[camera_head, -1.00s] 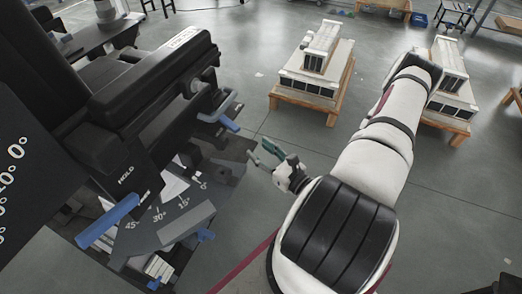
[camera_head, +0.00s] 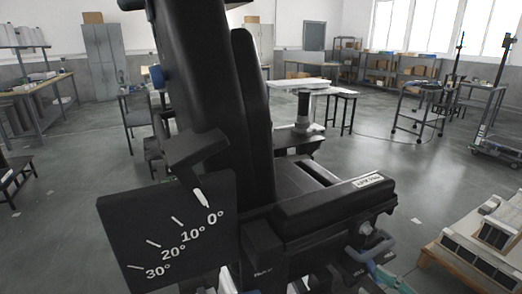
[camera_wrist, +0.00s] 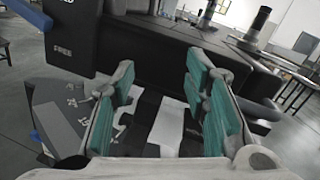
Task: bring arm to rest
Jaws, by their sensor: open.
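My gripper (camera_wrist: 160,75) is open and empty in the wrist view, with its two teal-padded fingers apart. Beyond and below the fingers are a black padded chair part with the word FREE and a grey angled plate with markings. In the head view, a small teal part of my gripper (camera_head: 392,280) shows at the lower right edge, beside the black armrest. Most of my arm is out of the head view.
A black adjustable chair (camera_head: 200,90) fills the middle, with an angle scale plate (camera_head: 165,230) whose pointer is near 0°. A pallet with white-topped units (camera_head: 480,250) stands right. Open floor lies between.

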